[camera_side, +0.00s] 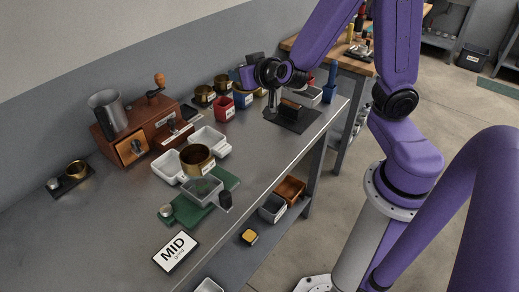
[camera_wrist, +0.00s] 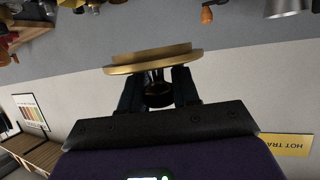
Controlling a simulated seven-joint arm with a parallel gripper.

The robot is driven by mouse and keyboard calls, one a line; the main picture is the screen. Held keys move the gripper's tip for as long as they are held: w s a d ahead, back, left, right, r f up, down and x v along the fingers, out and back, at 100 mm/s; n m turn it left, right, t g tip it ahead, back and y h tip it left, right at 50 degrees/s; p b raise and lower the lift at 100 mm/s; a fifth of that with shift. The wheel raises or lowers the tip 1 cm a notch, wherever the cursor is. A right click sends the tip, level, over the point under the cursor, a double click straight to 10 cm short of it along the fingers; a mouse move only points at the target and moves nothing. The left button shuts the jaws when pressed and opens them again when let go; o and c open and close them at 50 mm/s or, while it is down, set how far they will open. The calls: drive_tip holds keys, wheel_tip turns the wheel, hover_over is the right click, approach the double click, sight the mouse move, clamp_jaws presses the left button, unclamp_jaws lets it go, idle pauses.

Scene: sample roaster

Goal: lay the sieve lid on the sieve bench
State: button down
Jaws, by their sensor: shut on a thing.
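The sieve lid (camera_wrist: 150,60) is a flat brass disc with a raised centre. In the wrist view my gripper (camera_wrist: 158,86) is shut on the dark knob below the disc, one finger on each side. In the side view my gripper is at the back of the bench, above the table, and the lid is too small and hidden to make out clearly. A brass sieve (camera_side: 197,160) with a white label stands near the middle of the bench, by a green board (camera_side: 190,213). I cannot tell which surface is the sieve bench.
A wooden grinder box (camera_side: 130,135) with a grey hopper stands at the left back. White trays (camera_side: 208,138) lie near the sieve. A MID sign (camera_side: 175,251) is at the front. A dark mat (camera_side: 295,118) with a small stand lies at the right. The bench's left front is clear.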

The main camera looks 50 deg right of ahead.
drive_tip(key=shift+m+h, duration=0.5)
drive_tip(key=shift+h, duration=0.2)
drive_tip(key=shift+s+a+f, duration=0.1)
drive_tip(key=shift+a+f, duration=0.45)
drive_tip(key=shift+f, duration=3.1)
drive_tip(key=shift+a+f, duration=0.6)
drive_tip(key=shift+f, duration=3)
drive_tip(key=shift+s+a+f, duration=0.1)
drive_tip(key=shift+a+f, duration=0.45)
drive_tip(key=shift+f, duration=3.1)
drive_tip(key=shift+f, duration=0.3)
drive_tip(key=shift+f, duration=0.4)
drive_tip(key=c, duration=0.8)
unclamp_jaws()
drive_tip(key=shift+w+r, duration=0.1)
drive_tip(key=shift+r, duration=0.4)
drive_tip(key=v, duration=1.2)
drive_tip(key=shift+r, duration=0.3)
